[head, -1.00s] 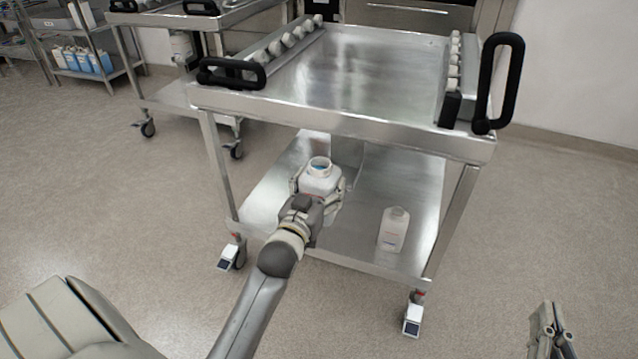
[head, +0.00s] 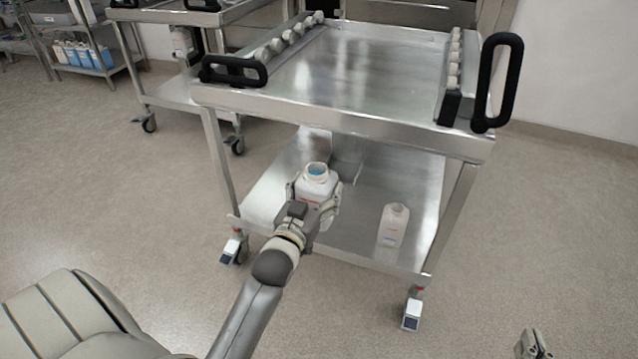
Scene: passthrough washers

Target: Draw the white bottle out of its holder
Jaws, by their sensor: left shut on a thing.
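A white bottle (head: 317,184) with an open round mouth, something blue inside it and red print on its front is in the head view, over the cart's lower shelf. My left gripper (head: 315,198) is shut around its body from the front, a finger on each side. The bottle looks nearly upright. The gripper hides its lower part, and I cannot make out a holder around it. A second, pale bottle (head: 393,226) stands on the lower shelf to the right. My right gripper (head: 533,343) shows only in part at the bottom right edge, apart from everything.
The steel cart (head: 345,121) has its upper deck above and behind the held bottle, with black handles (head: 497,83) at its front corners. The lower shelf (head: 365,247) is bare between the bottles. Another cart (head: 165,92) stands at the back left.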

